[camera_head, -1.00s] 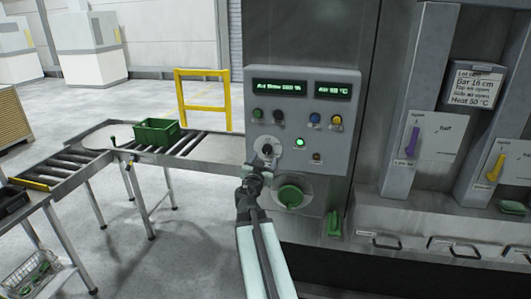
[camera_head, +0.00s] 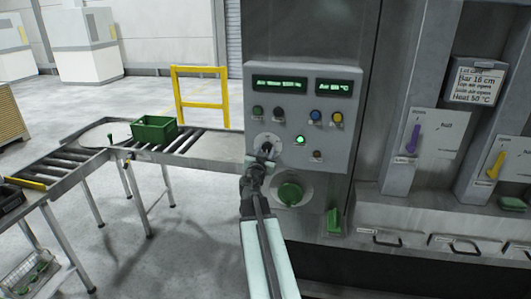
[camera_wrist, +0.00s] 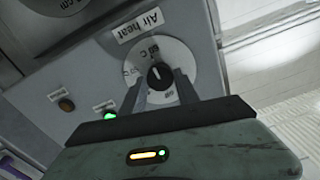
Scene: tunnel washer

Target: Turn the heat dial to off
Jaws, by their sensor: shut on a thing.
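The heat dial is a round pale plate (camera_wrist: 178,56) with a dark knob (camera_wrist: 159,75), under a label reading "Air heat" in the wrist view. Temperature marks ending in "°C" show on the plate; which mark the knob points at is not clear. In the head view the dial plate (camera_head: 267,141) sits at the lower left of the grey control panel (camera_head: 345,140). My gripper (camera_wrist: 160,82) is in front of the dial with its fingers on either side of the knob, shut on it. In the head view my gripper (camera_head: 264,155) partly covers the dial.
Two green displays (camera_head: 279,84) and several coloured buttons (camera_head: 316,117) are above and right of the dial. A lit green button (camera_head: 300,140) is close by. A roller conveyor (camera_head: 190,142) with a green crate (camera_head: 155,130) stands left.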

